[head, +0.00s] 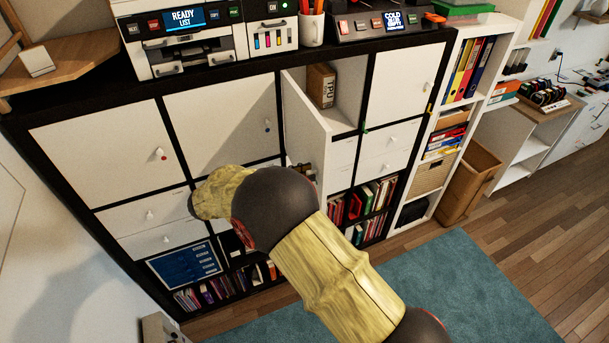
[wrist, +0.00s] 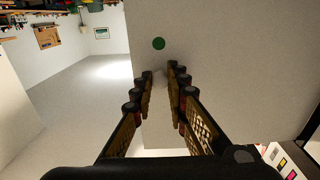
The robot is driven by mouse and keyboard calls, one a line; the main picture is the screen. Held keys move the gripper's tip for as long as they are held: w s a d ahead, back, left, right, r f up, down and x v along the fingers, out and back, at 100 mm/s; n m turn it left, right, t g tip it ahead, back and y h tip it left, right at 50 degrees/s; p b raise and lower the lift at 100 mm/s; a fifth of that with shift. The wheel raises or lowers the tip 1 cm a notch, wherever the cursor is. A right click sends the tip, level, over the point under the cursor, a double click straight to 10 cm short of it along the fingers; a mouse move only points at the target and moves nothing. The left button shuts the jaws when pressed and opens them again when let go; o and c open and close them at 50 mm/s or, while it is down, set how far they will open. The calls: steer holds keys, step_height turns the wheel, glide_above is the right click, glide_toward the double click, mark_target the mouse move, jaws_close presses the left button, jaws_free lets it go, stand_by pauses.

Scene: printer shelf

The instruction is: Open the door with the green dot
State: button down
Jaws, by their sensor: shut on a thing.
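The door with the green dot (wrist: 158,43) fills the right of the wrist view as a pale panel. In the head view this white door (head: 303,125) stands swung out from its compartment, its face turned away. My gripper (wrist: 163,76) has its fingertips at the door's face just below the dot, shut on what seems to be the knob, which the fingers mostly hide.
A box labelled TPU (head: 321,85) stands in the open compartment. Closed doors with a red dot (head: 162,156) and a blue dot (head: 267,125) are to the left. Another closed door (head: 405,80) is to the right. Printers (head: 185,40) stand on top. Books fill the lower shelves.

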steer(key=c, duration=1.7)
jaws_free()
steer(key=shift+c, duration=0.2)
steer(key=shift+w, duration=0.1)
steer(key=v, duration=1.2)
